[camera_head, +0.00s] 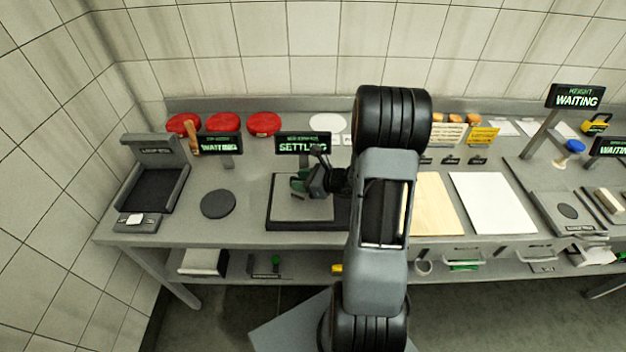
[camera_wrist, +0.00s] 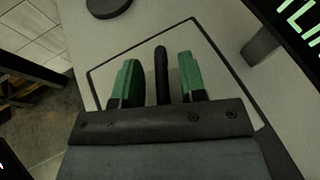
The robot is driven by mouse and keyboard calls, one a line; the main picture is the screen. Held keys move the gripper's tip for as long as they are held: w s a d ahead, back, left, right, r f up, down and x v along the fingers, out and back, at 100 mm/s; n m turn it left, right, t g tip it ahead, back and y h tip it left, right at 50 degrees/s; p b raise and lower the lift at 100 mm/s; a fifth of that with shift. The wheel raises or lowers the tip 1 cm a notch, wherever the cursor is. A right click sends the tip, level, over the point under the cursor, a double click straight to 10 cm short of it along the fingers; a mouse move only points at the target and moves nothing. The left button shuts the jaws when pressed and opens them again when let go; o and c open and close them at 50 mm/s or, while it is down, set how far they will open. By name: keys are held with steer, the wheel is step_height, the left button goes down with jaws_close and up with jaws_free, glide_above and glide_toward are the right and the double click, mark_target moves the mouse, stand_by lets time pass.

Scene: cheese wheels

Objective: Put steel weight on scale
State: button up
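The scale (camera_head: 288,223) is a flat grey plate with a dark rim, and the display behind it (camera_head: 303,143) reads "SETTLING". My gripper (camera_head: 301,184) is over the plate; its green fingers also show in the wrist view (camera_wrist: 158,68). They are apart, with gaps on both sides of a slim dark upright piece (camera_wrist: 161,85) between them. I cannot tell whether that piece is part of the steel weight. In the wrist view the scale plate (camera_wrist: 215,85) lies beneath the fingers. No steel weight can be clearly made out; my arm hides part of the bench.
A round dark disc (camera_head: 218,203) lies left of the scale, beside a dark open-topped unit (camera_head: 152,190). Red wheels (camera_head: 223,122) stand at the back. Right of my arm are a wooden board (camera_head: 434,205) and a white board (camera_head: 490,205).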

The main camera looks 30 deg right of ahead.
steer(key=b+v, duration=0.2)
steer(key=v, duration=0.9)
steer(key=s+a+r+n+g+h, duration=0.3)
steer(key=a+n, duration=0.4)
steer(key=n, duration=0.7)
steer(key=s+a+r+n+g+h, duration=0.3)
steer(key=s+a+r+n+h, duration=0.2)
steer(key=n, duration=0.9)
steer(key=a+r, duration=0.2)
steer(key=a, duration=0.1)
steer(key=shift+s+a, duration=0.25)
steer(key=shift+s, duration=0.15)
steer(key=shift+d+r, duration=0.1)
